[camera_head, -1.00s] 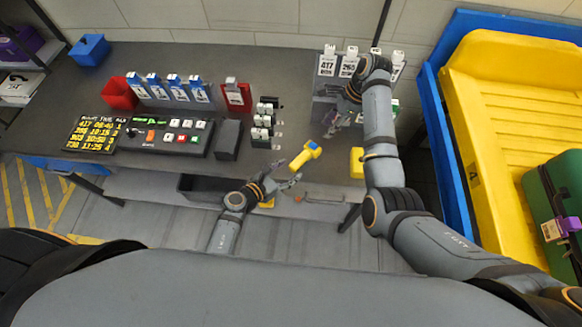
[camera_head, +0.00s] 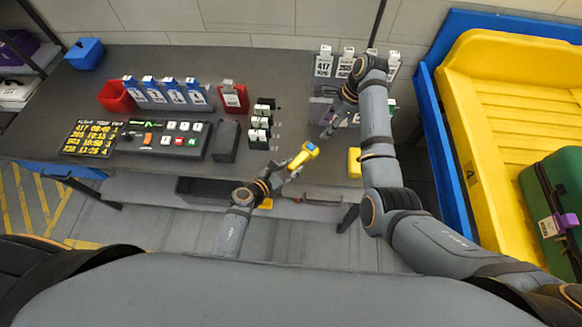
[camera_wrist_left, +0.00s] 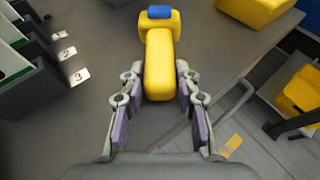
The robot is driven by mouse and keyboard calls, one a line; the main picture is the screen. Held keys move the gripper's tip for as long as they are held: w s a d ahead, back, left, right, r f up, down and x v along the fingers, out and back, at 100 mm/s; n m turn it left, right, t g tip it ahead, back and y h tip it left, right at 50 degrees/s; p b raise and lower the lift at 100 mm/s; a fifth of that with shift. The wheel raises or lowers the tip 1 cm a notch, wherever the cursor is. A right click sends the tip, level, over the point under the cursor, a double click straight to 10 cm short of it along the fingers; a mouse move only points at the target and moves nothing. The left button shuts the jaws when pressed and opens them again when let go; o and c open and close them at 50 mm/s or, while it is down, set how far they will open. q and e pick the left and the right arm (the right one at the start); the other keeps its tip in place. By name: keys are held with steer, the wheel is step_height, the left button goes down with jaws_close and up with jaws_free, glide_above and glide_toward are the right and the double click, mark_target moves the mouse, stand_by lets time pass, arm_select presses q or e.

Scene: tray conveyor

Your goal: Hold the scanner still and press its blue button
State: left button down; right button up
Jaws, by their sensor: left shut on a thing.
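The scanner (camera_head: 300,159) is yellow with a blue button (camera_head: 309,147) at its far end. It lies near the front edge of the table. In the left wrist view the scanner's handle (camera_wrist_left: 158,70) points toward me, and the blue button (camera_wrist_left: 159,12) faces up at the top. My left gripper (camera_head: 289,172) is shut on the near end of the handle, with one finger on each side in the wrist view (camera_wrist_left: 158,85). My right gripper (camera_head: 328,131) hangs above and right of the scanner, apart from it; its finger opening is too small to tell.
A yellow block (camera_head: 354,162) lies right of the scanner. Left of it are a black card rack (camera_head: 260,124), a dark holder (camera_head: 226,141) and a button panel (camera_head: 165,138). A yellow tray (camera_head: 480,135) stands at the right.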

jaws_close()
stand_by(1.3)
